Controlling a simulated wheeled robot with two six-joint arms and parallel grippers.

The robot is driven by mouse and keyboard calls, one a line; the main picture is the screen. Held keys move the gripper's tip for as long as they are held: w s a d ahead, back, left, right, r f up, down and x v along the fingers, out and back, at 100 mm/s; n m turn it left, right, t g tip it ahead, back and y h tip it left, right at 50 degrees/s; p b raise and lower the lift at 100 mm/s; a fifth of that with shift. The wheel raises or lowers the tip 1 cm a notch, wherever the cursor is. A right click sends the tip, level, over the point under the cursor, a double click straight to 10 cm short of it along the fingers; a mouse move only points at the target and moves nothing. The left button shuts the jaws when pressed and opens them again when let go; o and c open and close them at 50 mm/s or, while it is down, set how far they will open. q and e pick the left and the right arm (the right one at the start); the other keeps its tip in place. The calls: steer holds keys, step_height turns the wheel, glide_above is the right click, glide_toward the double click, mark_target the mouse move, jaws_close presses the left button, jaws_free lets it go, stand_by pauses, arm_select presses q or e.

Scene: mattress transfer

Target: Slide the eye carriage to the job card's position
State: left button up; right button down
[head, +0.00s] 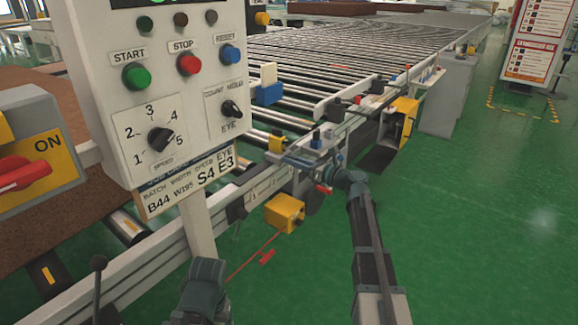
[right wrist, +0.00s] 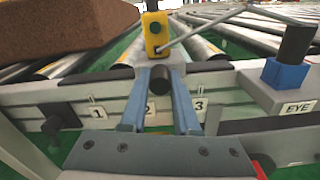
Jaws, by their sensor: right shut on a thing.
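The eye carriage (right wrist: 155,33) shows in the right wrist view as a yellow block with a dark round knob (right wrist: 162,80) in front of it. My right gripper (right wrist: 160,76) is shut on the knob, a blue finger on each side. Behind the fingers, the rail carries number plates 1, 2 (right wrist: 150,112) and 3 (right wrist: 199,106); the fingers partly cover 2. The carriage's exact mark is hard to tell. In the head view my right gripper (head: 312,165) is at the rail, and the job card (head: 190,185) reads E3. My left gripper (head: 203,290) is low in view, its fingers unclear.
A control panel (head: 190,100) with buttons and dials stands at left. A blue-based knob (right wrist: 287,73) sits by the EYE plate, right of plate 3. A yellow box (head: 284,212) with a red cord hangs below the rail.

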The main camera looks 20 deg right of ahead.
steer(key=w+d, duration=0.4)
steer(key=d, duration=0.1)
steer(key=shift+d, duration=0.15)
steer(key=c, duration=0.7)
jaws_free()
steer(key=shift+o, duration=0.2)
steer(key=v, duration=1.3)
steer(key=shift+s+d, duration=0.25)
steer(key=shift+s, duration=0.05)
